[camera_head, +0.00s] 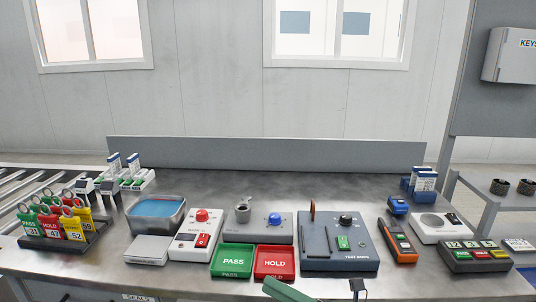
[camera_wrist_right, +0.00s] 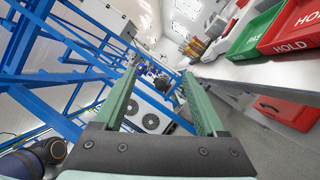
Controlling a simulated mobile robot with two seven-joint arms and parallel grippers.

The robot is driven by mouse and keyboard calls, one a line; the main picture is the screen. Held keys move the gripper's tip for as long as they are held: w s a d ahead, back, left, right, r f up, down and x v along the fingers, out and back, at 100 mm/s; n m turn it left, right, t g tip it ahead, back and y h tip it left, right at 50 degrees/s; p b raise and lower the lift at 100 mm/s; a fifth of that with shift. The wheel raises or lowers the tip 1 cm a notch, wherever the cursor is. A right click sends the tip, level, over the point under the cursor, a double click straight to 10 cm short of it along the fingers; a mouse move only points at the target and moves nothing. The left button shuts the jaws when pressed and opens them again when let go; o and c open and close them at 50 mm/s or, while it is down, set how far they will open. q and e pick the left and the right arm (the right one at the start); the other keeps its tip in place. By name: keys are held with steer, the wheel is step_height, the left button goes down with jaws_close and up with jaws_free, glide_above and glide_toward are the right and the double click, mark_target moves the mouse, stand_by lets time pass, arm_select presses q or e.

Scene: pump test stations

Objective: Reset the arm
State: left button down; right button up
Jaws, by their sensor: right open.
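My right gripper (camera_head: 288,291) shows only in part at the bottom edge of the head view, as a green piece in front of the bench's near edge. In the right wrist view its two green fingers (camera_wrist_right: 160,85) stand wide apart with nothing between them. It is below and in front of the green PASS tray (camera_head: 233,261) and the red HOLD tray (camera_head: 274,262), touching neither. The trays also show at the upper right of the wrist view. My left gripper is not in view.
The metal bench (camera_head: 330,185) holds a test-amps box (camera_head: 338,262), a white box with a red knob (camera_head: 186,250), a blue-filled basin (camera_head: 155,212) and a tag rack (camera_head: 60,244). Its back half is mostly clear. Blue framework (camera_wrist_right: 60,60) fills the wrist view's left.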

steer(key=s+d+f+m+t+h, duration=0.1)
steer(key=d+f+m+t+h, duration=0.4)
steer(key=m, duration=0.6)
steer(key=s+d+f+m+t+h, duration=0.25)
steer(key=f+m+h, duration=0.4)
steer(key=m, duration=0.45)
steer(key=s+d+f+m+g+h, duration=0.2)
steer(key=s+f+m+g, duration=0.1)
steer(key=s+f+m, duration=0.4)
steer(key=s+d+f+m+g+h, duration=0.25)
steer(key=s+f+m+g, duration=0.2)
steer(key=s+f, duration=0.4)
arm_select(q)
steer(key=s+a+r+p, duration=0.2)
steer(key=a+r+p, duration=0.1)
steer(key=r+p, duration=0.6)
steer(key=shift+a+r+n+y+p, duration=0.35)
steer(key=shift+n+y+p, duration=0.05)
steer(key=shift+p, duration=1.7)
arm_select(e)
steer(key=s+d+r+m+t+h, duration=0.1)
steer(key=d+r, duration=0.2)
steer(key=r, duration=0.6)
steer(key=shift+s+r, duration=0.15)
steer(key=shift+r, duration=0.05)
